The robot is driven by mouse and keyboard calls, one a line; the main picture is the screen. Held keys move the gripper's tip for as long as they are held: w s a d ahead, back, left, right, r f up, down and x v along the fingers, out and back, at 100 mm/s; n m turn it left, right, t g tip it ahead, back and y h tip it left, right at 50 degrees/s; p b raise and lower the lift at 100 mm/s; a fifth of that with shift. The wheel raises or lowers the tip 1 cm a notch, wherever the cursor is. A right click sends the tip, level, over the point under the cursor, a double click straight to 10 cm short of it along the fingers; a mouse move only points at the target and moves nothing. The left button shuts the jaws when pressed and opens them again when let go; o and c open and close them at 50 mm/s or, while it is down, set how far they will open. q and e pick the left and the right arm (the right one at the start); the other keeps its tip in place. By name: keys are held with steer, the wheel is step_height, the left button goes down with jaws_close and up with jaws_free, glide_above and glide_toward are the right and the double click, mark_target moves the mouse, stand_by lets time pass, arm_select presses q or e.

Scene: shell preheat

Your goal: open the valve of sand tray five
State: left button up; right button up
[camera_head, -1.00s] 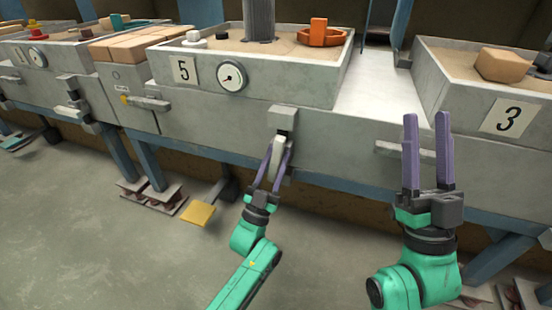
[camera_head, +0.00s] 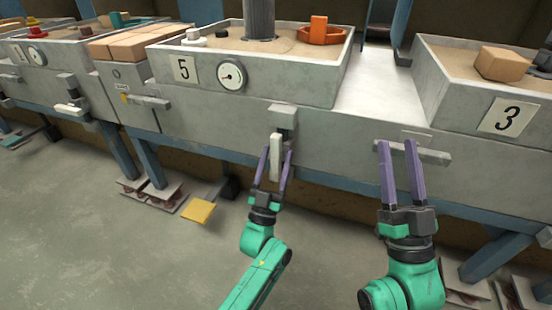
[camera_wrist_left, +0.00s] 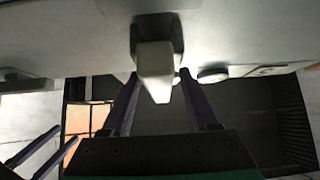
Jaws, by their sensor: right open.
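Sand tray five (camera_head: 290,88) carries a "5" plate (camera_head: 184,69) and a round dial gauge (camera_head: 231,76). Below it on the grey front is its valve, a grey block (camera_head: 283,117) with a pale handle (camera_head: 275,160) that points straight down. My left gripper (camera_head: 276,152) is open, with one finger on each side of the handle. In the left wrist view the handle (camera_wrist_left: 155,72) sits between the spread fingers, with gaps visible. My right gripper (camera_head: 397,146) is open and empty, with its fingertips in front of the bar handle (camera_head: 428,154) below tray three.
Tray three (camera_head: 465,88) stands on the right, with a "3" plate (camera_head: 507,116). Another horizontal handle (camera_head: 145,101) lies left of the valve. A yellow pedal (camera_head: 198,211) is near the floor. The floor (camera_head: 90,240) at the lower left is clear.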

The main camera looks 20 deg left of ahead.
steer(key=shift+r, duration=0.25)
arm_select(q)
steer(key=shift+s+f, duration=0.15)
steer(key=shift+s, duration=0.05)
steer(key=p+v, duration=0.1)
steer(key=v, duration=0.4)
glide_toward(275, 166)
steer(key=v, duration=0.3)
arm_select(e)
step_height(275, 166, down, 11)
steer(key=w+a+m+g+h, duration=0.1)
steer(key=g, duration=0.2)
steer(key=shift+a+f+h, duration=0.15)
steer(key=shift+a+h, duration=0.05)
steer(key=shift+h, duration=0.2)
steer(key=shift+w, duration=0.1)
